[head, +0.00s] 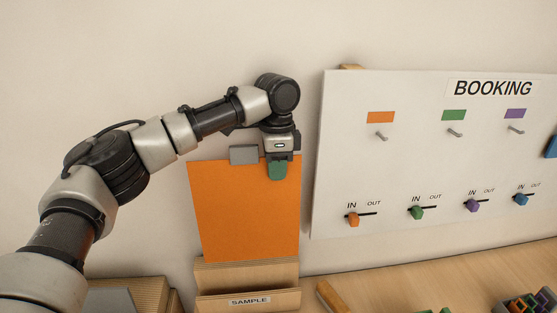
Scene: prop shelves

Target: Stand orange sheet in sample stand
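The orange sheet (243,215) stands nearly upright at the wooden sample stand (248,301), which bears a "SAMPLE" label. The sheet's lower edge is hidden behind the stand's wooden upper part, so I cannot tell how deep it sits. A grey tab (243,154) is on the sheet's top edge. My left gripper (278,169) is at the sheet's top right corner, with one green fingertip against its front face. The other fingertip is hidden behind the sheet, and the gripper appears shut on it. My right gripper is not in view.
A white "BOOKING" board (420,180) with pegs and coloured sliders leans at the right. A wooden block (332,296) lies right of the stand. Coloured items in a dark holder (527,304) are at the lower right. The tabletop between is mostly clear.

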